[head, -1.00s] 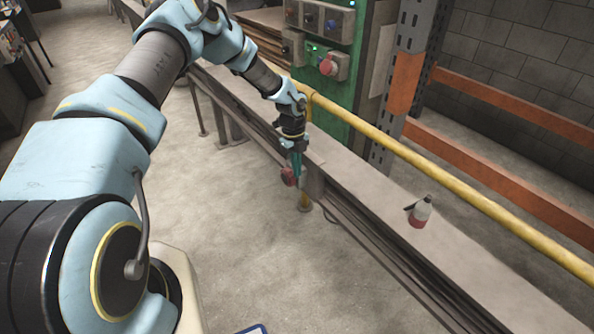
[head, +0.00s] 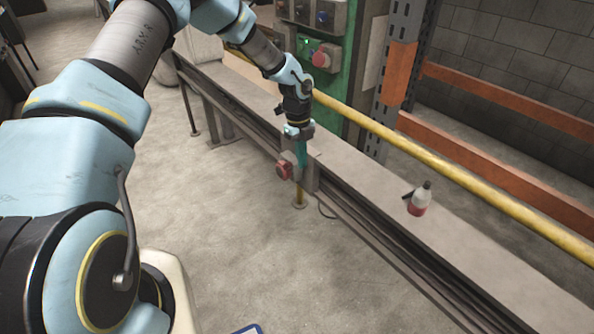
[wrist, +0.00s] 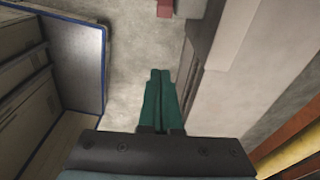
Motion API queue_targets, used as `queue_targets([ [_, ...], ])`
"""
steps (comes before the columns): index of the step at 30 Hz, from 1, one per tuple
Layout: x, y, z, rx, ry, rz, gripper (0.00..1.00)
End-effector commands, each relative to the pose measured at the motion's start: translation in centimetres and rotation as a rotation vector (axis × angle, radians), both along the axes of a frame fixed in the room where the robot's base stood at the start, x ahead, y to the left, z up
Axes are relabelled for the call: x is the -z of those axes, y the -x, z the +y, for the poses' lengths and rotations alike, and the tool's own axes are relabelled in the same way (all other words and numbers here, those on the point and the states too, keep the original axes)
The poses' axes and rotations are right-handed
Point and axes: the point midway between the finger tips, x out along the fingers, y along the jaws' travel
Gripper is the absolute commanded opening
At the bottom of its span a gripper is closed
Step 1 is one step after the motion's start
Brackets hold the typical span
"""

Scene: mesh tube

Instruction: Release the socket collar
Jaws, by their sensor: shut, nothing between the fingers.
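A grey box with a round red part (head: 284,171), which looks like the socket collar, is fixed on the side of the long beam in the head view. A red piece (wrist: 165,8) also shows at the top edge of the wrist view, cut off by the frame. My gripper (head: 302,163) points down beside the grey box, its green fingers just right of the red part in the picture. In the wrist view my gripper (wrist: 160,74) has its two green fingers together with nothing between them. I cannot tell whether the fingertips touch the box.
The long grey beam (head: 370,190) runs beside the gripper, with a yellow rail (head: 440,165) behind it. A green control panel (head: 350,85) is behind. Open floor lies at front left.

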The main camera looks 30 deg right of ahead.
Motion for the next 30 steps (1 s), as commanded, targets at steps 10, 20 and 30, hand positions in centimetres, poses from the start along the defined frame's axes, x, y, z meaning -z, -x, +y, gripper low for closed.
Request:
queue_targets([
  [10,-3.8,0.9,-0.2,0.0,0.001,-0.001,0.0],
  [20,-3.9,1.0,-0.2,0.0,0.0,0.0,0.0],
  [30,0.3,3.7,0.2,0.038,-0.135,-0.135,0.0],
])
